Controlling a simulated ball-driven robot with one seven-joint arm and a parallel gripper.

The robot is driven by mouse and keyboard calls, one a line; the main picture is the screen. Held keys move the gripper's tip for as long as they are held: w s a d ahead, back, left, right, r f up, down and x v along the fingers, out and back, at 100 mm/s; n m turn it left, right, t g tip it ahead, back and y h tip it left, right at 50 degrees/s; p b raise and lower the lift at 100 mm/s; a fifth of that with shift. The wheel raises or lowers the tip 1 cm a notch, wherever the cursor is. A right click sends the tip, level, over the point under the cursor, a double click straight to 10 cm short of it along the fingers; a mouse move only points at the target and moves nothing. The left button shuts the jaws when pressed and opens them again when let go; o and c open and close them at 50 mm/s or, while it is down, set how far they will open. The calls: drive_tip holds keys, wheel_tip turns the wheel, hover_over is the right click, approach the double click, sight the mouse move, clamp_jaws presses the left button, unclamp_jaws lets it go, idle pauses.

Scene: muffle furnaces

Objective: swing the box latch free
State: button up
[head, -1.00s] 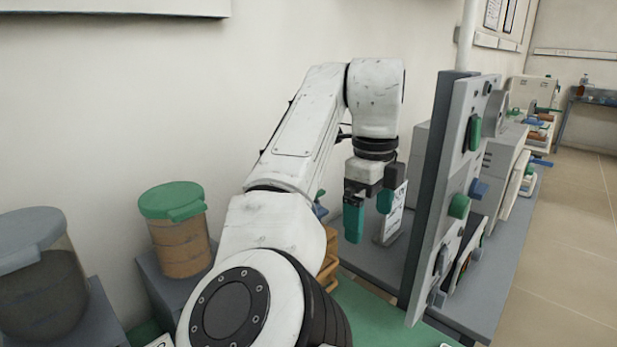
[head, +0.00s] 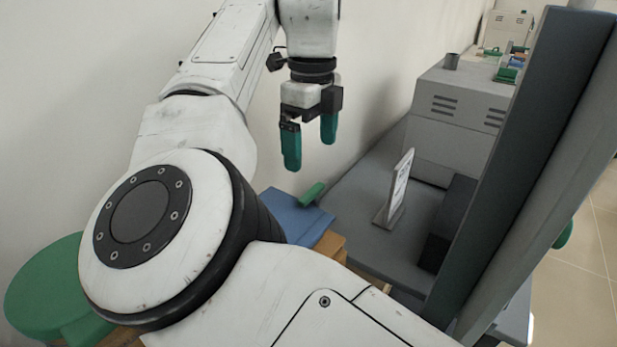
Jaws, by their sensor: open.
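A blue box top (head: 293,216) shows low in the middle of the head view, partly hidden behind my arm. A short green bar (head: 312,194) sits at its back right edge; it may be the latch, but I cannot tell for sure. My gripper (head: 310,153) hangs pointing down, its two green fingers apart with nothing between them. In the picture it is above the green bar and apart from it. The front of the box is hidden by my arm.
A tall dark grey panel (head: 520,150) stands close on the right. A grey bench (head: 365,210) behind the box carries a small upright sign (head: 397,188) and a grey furnace (head: 455,115). A green lid (head: 45,285) is at lower left. A wall runs behind.

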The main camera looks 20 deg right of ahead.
sight(312, 191)
wheel_tip(312, 191, down, 9)
drive_tip(key=shift+r, duration=0.15)
idle(0.4)
drive_tip(key=c, duration=1)
